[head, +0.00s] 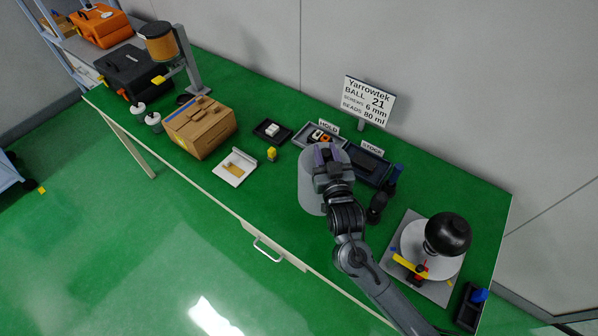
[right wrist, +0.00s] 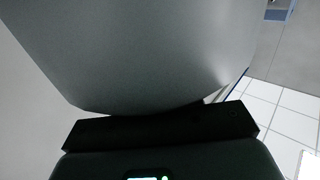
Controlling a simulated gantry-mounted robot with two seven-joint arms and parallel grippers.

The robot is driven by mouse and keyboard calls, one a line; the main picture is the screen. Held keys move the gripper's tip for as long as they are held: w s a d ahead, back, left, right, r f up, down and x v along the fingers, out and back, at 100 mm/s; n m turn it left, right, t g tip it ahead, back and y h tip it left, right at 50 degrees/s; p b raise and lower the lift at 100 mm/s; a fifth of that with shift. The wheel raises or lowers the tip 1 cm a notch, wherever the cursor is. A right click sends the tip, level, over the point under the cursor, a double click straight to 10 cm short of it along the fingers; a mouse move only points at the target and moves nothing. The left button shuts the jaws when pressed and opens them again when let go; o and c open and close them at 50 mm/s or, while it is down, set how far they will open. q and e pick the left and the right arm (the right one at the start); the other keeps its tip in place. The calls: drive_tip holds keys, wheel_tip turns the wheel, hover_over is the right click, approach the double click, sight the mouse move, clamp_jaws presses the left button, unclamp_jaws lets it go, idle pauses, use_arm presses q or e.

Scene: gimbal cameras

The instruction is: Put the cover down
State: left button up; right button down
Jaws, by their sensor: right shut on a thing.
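The cover (head: 309,190) is a plain grey piece with rounded edges. In the head view it shows under and beside my right gripper (head: 327,156), over the middle of the green table. My right gripper is shut on it; its fingertips and the exact grip are partly hidden by the wrist. In the right wrist view a large smooth grey surface (right wrist: 150,50), seemingly the cover, fills most of the upper picture, close to the camera. I cannot tell whether the cover touches the table. My left gripper is not in view.
A black dome (head: 447,234) stands on a white disc and grey plate at the right. Behind the cover are HOLD (head: 301,134) and STOCK (head: 353,172) trays and a sign (head: 368,101). A cardboard box (head: 201,129) stands left. Green table (head: 262,205) is bare front-left of the cover.

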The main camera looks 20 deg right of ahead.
sight(299, 157)
drive_tip(key=w+a+f, duration=0.4)
drive_tip(key=a, duration=0.1)
drive_tip(key=shift+w+a+f, duration=0.15)
drive_tip(key=shift+w+a, duration=0.15)
drive_tip(key=shift+w, duration=0.05)
drive_tip(key=shift+f, duration=2)
drive_tip(key=shift+f+b, duration=0.15)
drive_tip(key=shift+b, duration=0.2)
drive_tip(key=c, duration=0.8)
unclamp_jaws()
